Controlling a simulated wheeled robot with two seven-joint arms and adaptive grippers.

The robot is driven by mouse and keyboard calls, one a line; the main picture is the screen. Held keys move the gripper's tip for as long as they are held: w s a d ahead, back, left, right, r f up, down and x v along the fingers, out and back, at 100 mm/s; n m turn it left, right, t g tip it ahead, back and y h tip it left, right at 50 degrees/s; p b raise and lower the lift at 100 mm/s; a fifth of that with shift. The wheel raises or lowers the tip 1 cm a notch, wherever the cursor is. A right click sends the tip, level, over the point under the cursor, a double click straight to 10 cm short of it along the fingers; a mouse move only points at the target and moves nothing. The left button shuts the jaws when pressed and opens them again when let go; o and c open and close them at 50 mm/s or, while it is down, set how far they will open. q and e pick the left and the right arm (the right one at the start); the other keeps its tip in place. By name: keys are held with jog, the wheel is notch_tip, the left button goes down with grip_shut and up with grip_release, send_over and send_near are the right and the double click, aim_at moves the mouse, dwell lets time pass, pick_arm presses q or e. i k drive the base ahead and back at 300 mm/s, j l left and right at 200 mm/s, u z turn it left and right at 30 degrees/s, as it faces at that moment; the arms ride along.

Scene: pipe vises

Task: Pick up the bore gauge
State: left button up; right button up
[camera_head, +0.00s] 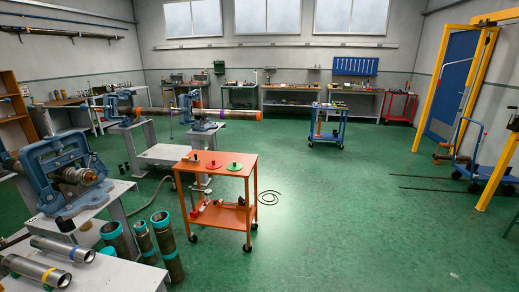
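I cannot make out a bore gauge for certain; the small tools here are too small to tell apart. The closest small items sit on the orange cart (215,178): a small dark and pale piece (191,158), a red disc (213,164) with a knob, and a green disc (234,166) with a knob. More small parts lie on its lower shelf. Neither my left nor my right gripper is in view.
A blue pipe vise (55,172) stands on the near-left bench, by loose pipe pieces (48,270). Upright pipes (168,245) stand beside it. A long pipe (228,114) spans two vises. A blue cart (327,120) stands farther back.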

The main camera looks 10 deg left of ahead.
aim_at(187, 159)
jog(key=i+l+u, duration=0.15)
jog(key=i, duration=0.35)
jog(key=i+l+u, duration=0.1)
jog(key=i, duration=0.4)
jog(key=i+l+u, duration=0.15)
jog(key=i+l, duration=0.2)
jog(key=i, duration=0.15)
jog(key=i+l+u, duration=0.2)
jog(key=i, duration=0.6)
jog(key=i+j+u, duration=0.1)
jog(key=i+j, duration=0.2)
jog(key=i+j+u, duration=0.15)
jog(key=i, duration=0.4)
jog(key=i+j+u, duration=0.1)
jog(key=i+j, duration=0.15)
jog(key=i, duration=0.15)
